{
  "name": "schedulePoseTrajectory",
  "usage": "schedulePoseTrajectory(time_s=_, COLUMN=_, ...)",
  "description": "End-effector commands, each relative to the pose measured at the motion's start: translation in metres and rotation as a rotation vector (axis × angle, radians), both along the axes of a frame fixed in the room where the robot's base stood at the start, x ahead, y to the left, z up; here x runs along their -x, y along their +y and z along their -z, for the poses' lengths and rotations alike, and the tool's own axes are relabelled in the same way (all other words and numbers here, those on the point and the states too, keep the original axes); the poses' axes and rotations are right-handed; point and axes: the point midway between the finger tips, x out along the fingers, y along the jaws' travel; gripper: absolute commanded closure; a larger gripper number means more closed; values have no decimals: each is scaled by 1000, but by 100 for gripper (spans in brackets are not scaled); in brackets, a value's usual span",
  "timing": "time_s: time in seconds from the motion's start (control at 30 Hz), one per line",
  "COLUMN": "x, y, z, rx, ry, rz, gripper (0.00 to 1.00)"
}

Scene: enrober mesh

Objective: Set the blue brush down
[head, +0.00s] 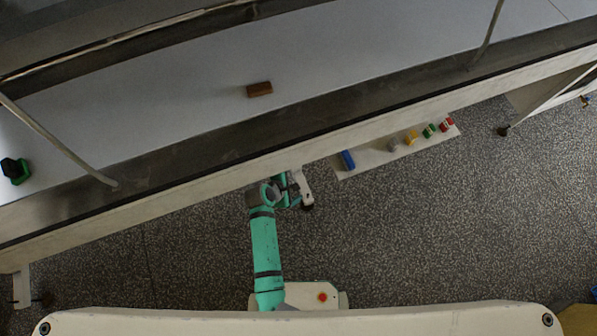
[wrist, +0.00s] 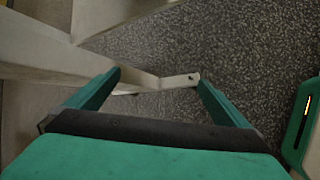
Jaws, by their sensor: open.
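A small blue block-like thing, which I take for the blue brush (head: 347,160), lies at the left end of a narrow pale shelf (head: 373,158). It is too small to make out bristles. My gripper (wrist: 160,82) is open, with its green fingers wide apart and nothing between them. In the head view my arm's end is left of the shelf, apart from the blue brush, beside the long pale machine edge. The fingertips are hard to make out there. The blue brush does not show in the wrist view.
Grey (head: 393,145), yellow (head: 410,137), green (head: 429,130) and red (head: 446,124) things stand along the shelf. A brown block (head: 259,89) lies on the white surface (head: 340,50). A black and green thing (head: 15,170) is far left. Speckled floor (head: 420,230) is open at right.

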Motion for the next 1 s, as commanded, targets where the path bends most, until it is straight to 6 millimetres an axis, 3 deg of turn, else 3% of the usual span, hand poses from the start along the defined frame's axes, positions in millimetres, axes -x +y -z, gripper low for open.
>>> schedulePoseTrajectory(time_s=0.03, x=18, y=20, z=3, rx=-84, ry=-41, rz=22, gripper=0)
schedulePoseTrajectory(time_s=0.1, x=37, y=41, z=1, rx=-204, ry=-111, rz=66, gripper=0)
schedulePoseTrajectory(time_s=0.2, x=65, y=63, z=-8, rx=-370, ry=-205, rz=143, gripper=0)
schedulePoseTrajectory(time_s=0.4, x=122, y=80, z=-43, rx=-678, ry=-383, rz=317, gripper=0)
schedulePoseTrajectory(time_s=0.67, x=189, y=62, z=-121, rx=-1032, ry=-605, rz=539, gripper=0)
schedulePoseTrajectory(time_s=1.0, x=252, y=6, z=-260, rx=-1444, ry=-855, rz=727, gripper=0)
